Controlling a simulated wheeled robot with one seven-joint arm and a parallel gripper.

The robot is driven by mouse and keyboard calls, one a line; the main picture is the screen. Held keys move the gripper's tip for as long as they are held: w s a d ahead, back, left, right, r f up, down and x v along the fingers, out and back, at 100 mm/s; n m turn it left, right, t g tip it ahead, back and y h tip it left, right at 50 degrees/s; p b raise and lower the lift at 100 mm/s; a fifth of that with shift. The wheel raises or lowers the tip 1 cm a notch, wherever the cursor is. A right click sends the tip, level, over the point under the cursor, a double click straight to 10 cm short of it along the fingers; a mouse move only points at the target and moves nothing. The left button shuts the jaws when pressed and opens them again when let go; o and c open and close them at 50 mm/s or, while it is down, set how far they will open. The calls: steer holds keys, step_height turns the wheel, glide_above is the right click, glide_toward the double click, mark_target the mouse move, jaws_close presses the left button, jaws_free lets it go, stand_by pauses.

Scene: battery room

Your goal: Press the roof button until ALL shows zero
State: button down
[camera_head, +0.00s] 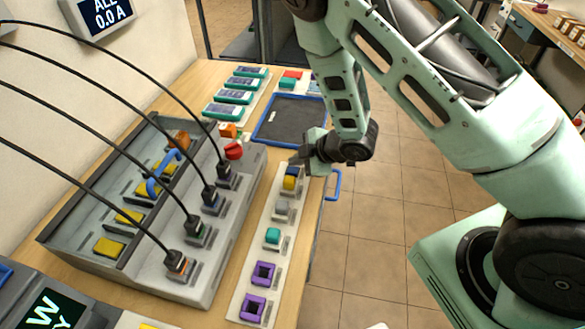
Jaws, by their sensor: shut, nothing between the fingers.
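The wall display (103,14) at the top left reads "ALL 0.0 A". A pale strip (251,286) along the table's right edge carries a row of coloured caps: a yellow and blue one (290,182), a grey one (282,208), a teal one (273,236) and two purple square frames (263,273). Their labels are too small to read, so I cannot tell which is the roof button. My gripper (301,160) is shut and empty, just beyond the yellow and blue cap at the strip's far end. I cannot tell whether it touches anything.
A grey box (205,285) with black cables plugged in, a red knob (233,151) and a blue handle (164,172) fills the table's left. A blue-rimmed dark tray (290,119) and teal modules (235,97) lie behind. A blue rail (334,185) juts from the table edge. Open tiled floor lies right.

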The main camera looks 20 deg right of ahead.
mark_target(294, 171)
steer(key=shift+r, duration=0.1)
steer(key=shift+r+p, duration=1.95)
steer(key=shift+r, duration=0.55)
steer(key=shift+f, duration=0.1)
steer(key=s+a+r+m+g+h+b, duration=0.3)
steer(key=s+a+r+m, duration=0.35)
steer(key=s+r, duration=0.3)
steer(key=s+r+m+g+h, duration=0.1)
steer(key=s+r, duration=0.3)
steer(key=s, duration=0.5)
steer(key=s+r+m+g+h+b, duration=0.1)
steer(key=s+r+g, duration=0.2)
steer(key=s, duration=0.6)
steer(key=shift+s+a+r, duration=0.35)
steer(key=shift+r, duration=0.1)
